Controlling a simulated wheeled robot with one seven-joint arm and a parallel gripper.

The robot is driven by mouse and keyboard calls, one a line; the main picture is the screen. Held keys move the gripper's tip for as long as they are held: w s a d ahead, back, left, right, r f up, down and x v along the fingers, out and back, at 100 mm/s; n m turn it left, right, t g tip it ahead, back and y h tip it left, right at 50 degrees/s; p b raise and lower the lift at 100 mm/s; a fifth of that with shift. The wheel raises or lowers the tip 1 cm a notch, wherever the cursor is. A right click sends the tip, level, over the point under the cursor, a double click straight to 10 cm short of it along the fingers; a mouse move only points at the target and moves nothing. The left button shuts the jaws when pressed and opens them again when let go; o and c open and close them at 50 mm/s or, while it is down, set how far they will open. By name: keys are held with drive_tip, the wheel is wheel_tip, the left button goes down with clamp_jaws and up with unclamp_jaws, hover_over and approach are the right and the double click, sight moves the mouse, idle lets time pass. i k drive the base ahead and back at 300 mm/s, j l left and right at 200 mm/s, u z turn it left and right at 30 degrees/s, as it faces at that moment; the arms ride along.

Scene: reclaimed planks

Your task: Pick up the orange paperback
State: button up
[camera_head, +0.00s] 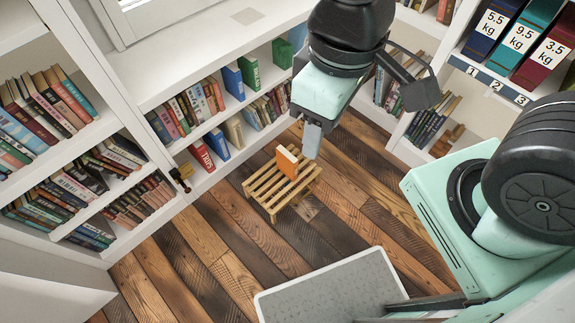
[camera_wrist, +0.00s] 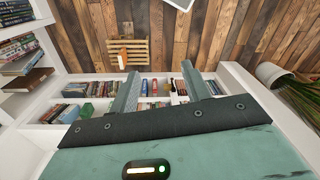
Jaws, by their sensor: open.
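The orange paperback (camera_head: 287,164) stands upright on a small slatted wooden stool (camera_head: 262,184) on the floor. In the wrist view the paperback (camera_wrist: 123,57) shows small, on the stool (camera_wrist: 142,48), at the upper left. My gripper (camera_head: 311,140) appears just right of the paperback in the head view, but the wrist view shows it well apart from the book. In the wrist view my gripper (camera_wrist: 158,75) has its two fingers spread, with nothing between them. The paperback's lower edge rests on the slats.
White bookshelves (camera_head: 110,130) full of books line the left and back. Binders (camera_head: 495,25) with weight labels stand at the upper right. A grey panel (camera_head: 330,290) lies at the front. A potted plant (camera_wrist: 275,75) shows at right in the wrist view. Plank floor (camera_head: 210,240) around the stool is clear.

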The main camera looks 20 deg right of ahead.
sight(286, 163)
drive_tip(key=u, duration=0.4)
drive_tip(key=l+u, duration=0.1)
drive_tip(key=u, duration=0.75)
drive_tip(key=l+u, duration=0.1)
drive_tip(key=u, duration=0.3)
drive_tip(key=k+l+u, duration=0.2)
drive_tip(key=k+l, duration=0.7)
drive_tip(key=l, duration=0.15)
